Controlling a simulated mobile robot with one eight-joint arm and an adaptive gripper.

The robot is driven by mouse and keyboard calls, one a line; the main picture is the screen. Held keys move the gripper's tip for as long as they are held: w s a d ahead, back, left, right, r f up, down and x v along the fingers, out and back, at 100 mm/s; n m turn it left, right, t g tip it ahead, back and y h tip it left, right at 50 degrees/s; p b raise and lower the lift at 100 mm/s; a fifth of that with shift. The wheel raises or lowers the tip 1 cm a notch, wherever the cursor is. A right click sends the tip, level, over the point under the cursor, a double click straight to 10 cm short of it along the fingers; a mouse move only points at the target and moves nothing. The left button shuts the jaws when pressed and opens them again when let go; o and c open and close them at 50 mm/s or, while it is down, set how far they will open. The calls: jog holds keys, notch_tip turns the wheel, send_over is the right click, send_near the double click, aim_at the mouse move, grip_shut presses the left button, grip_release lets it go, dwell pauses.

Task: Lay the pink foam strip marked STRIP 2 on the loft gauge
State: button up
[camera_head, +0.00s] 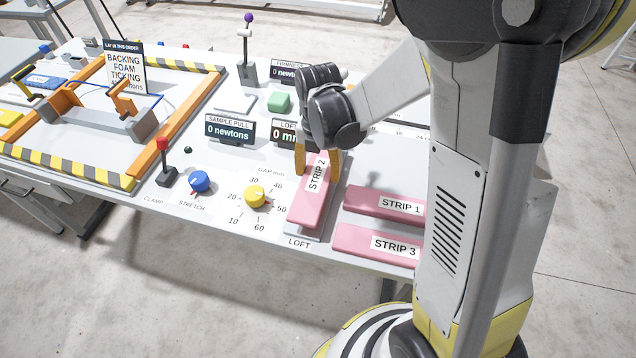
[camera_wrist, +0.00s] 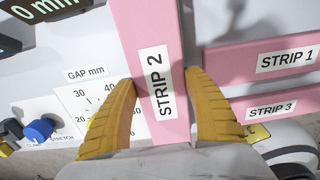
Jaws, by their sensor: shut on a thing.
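The pink foam strip marked STRIP 2 (camera_head: 307,206) is between the yellow fingers of my gripper (camera_head: 317,172), which is shut on its sides. In the wrist view the strip (camera_wrist: 149,28) runs lengthwise between the fingertips (camera_wrist: 160,78), label facing up. The strip is over the loft gauge (camera_head: 316,239), whose pale front edge shows beneath the strip's near end beside the LOFT label. I cannot tell whether the strip touches the gauge. The loft display (camera_head: 287,134) is partly hidden by my gripper and shows 0.
STRIP 1 (camera_head: 366,199) and STRIP 3 (camera_head: 360,239) lie to the right, partly behind my arm. The yellow gap knob (camera_head: 256,196) and blue stretch knob (camera_head: 200,182) are to the left. A green block (camera_head: 279,101) and an orange-railed frame (camera_head: 185,112) stand farther back and left.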

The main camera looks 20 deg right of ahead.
aim_at(318, 181)
jog(key=shift+f+b, duration=0.8)
jog(key=shift+f, duration=1.1)
jog(key=shift+f, duration=0.1)
jog(key=shift+f, duration=0.15)
jog(key=o, duration=0.7)
jog(key=shift+o, duration=0.2)
jog(key=shift+r, duration=0.2)
